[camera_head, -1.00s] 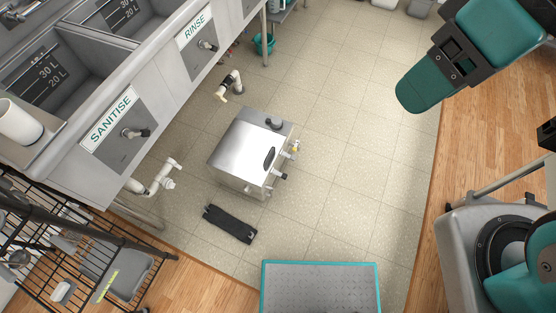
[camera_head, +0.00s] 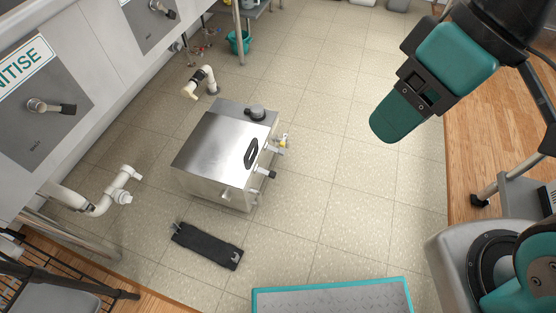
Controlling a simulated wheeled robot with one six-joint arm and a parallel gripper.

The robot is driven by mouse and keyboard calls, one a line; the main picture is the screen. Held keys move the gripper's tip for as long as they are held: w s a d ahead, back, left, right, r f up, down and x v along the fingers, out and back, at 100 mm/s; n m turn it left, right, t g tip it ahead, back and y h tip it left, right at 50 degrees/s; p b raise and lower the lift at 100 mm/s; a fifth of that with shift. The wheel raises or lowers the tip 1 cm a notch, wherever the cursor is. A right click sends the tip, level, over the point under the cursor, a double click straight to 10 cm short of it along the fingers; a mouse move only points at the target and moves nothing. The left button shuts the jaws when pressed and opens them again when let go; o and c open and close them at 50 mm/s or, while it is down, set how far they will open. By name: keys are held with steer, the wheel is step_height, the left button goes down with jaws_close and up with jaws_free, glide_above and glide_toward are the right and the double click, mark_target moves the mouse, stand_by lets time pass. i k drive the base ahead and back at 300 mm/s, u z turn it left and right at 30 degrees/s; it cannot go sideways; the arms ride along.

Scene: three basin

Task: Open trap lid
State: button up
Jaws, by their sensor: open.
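The trap is a stainless steel box (camera_head: 224,190) on the tiled floor, left of the picture's middle. Its shiny metal lid (camera_head: 215,140) lies flat and closed on top. A black handle (camera_head: 251,153) sits near the lid's right edge, and a round black fitting (camera_head: 256,112) is at the back corner. My gripper (camera_head: 420,95), teal and black, hangs at the upper right, well apart from the trap. It is open, with nothing seen in it; its fingertips are hard to make out from this angle.
A black flat bar-like piece (camera_head: 207,246) lies on the floor in front of the trap. A teal-edged grey platform (camera_head: 335,298) is at the bottom. White pipes (camera_head: 112,190) stick out below the sinks at left. Small valves (camera_head: 281,142) project from the trap's right side. Floor right of it is clear.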

mark_target(221, 148)
steer(key=z, duration=0.55)
steer(key=k, duration=1.3)
steer(key=u, duration=0.1)
steer(key=i, duration=0.9)
steer(key=u, duration=0.8)
steer(key=i, duration=0.75)
steer(key=u, duration=0.15)
